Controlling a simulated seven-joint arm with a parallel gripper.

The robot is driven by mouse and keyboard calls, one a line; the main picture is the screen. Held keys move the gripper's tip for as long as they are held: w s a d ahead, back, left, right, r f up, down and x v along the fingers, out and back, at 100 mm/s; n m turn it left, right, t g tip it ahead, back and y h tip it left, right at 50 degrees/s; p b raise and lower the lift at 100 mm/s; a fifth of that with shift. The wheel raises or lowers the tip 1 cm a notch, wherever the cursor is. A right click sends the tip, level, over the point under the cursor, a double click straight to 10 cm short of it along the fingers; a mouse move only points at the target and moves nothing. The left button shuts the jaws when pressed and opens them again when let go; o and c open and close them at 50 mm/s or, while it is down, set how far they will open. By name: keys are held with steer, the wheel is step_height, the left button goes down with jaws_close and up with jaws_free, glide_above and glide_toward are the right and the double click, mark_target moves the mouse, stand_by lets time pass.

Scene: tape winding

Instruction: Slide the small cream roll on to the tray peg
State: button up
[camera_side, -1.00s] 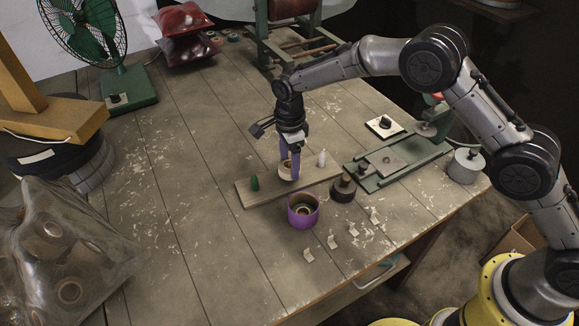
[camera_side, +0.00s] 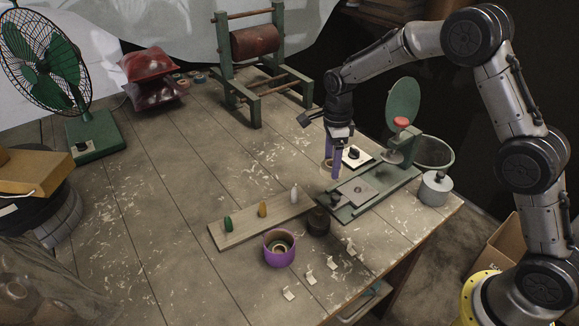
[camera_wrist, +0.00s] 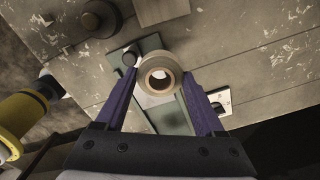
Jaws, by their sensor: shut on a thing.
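My gripper (camera_side: 332,165) has purple fingers and is shut on the small cream roll (camera_wrist: 147,68). The roll also shows in the side view (camera_side: 325,166), partly behind a finger. The wrist view shows its hole and a bright spot through it. The roll is held above the green tray-like base (camera_side: 392,186). A short dark peg (camera_side: 335,199) stands at that base's near left end. In the wrist view the peg (camera_wrist: 131,55) appears beside the left fingertip, left of the roll. The roll is apart from the peg.
A grey lidded pot (camera_side: 435,190) stands right of the base.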

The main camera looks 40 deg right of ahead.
steer(key=m, duration=0.2)
glide_above(358, 187)
steer(key=shift+s+f, duration=0.1)
steer(key=shift+f, duration=2.25)
steer(key=shift+r, duration=0.15)
step_height(358, 187, up, 5)
step_height(358, 187, down, 7)
steer(key=o, duration=1.3)
steer(key=shift+o, duration=0.2)
step_height(358, 187, up, 7)
